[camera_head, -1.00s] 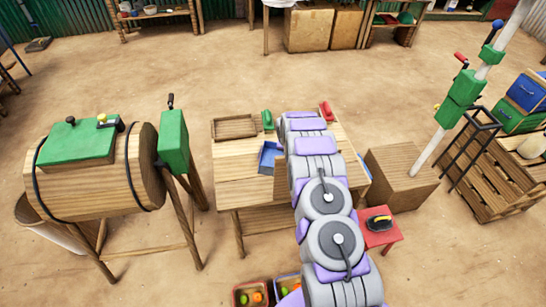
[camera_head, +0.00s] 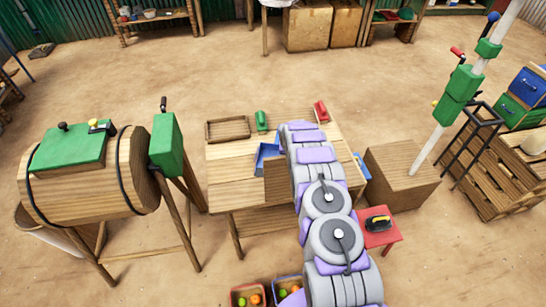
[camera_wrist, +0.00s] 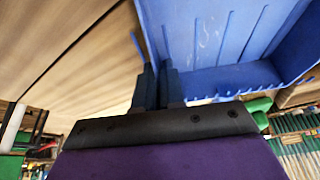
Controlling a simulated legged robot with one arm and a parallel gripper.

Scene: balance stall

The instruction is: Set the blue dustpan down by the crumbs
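The blue dustpan (camera_head: 265,155) is at the middle of the wooden table (camera_head: 232,195), left of my arm in the head view. In the wrist view the dustpan (camera_wrist: 215,45) fills the upper right, its ribbed inner face and walls showing at a tilt. My gripper (camera_wrist: 158,75) has its two dark fingers close together at the dustpan's near corner and looks shut on it. The spot held is mostly hidden by the fingers. In the head view the gripper is hidden behind my arm. Whether the dustpan touches the tabletop cannot be told. I cannot make out any crumbs.
A wooden tray (camera_head: 228,128), a green object (camera_head: 261,121) and a red object (camera_head: 320,111) sit along the table's far edge. A red stool (camera_head: 379,237) and wooden box (camera_head: 402,177) are right; a barrel (camera_head: 95,185) is left.

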